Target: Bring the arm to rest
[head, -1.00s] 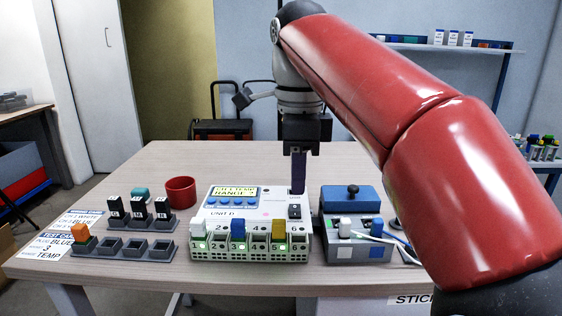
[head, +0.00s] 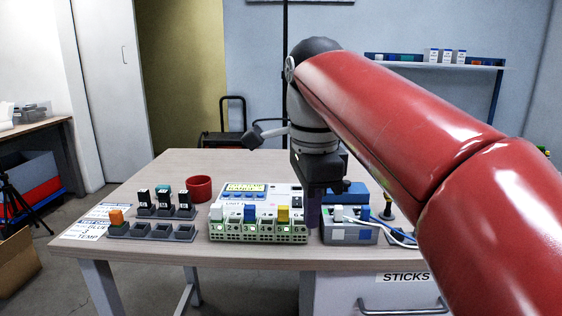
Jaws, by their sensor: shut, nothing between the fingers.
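My red arm (head: 400,110) reaches in from the right. My gripper (head: 313,212) points down with its dark purple fingers shut and nothing between them. My gripper partly hides the right edge of the unit and the left part of the blue top.
A grey rack (head: 150,231) holds an orange plug (head: 116,216); its other sockets look empty. Cables lie at the grey box's right. The table's (head: 240,163) back is clear.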

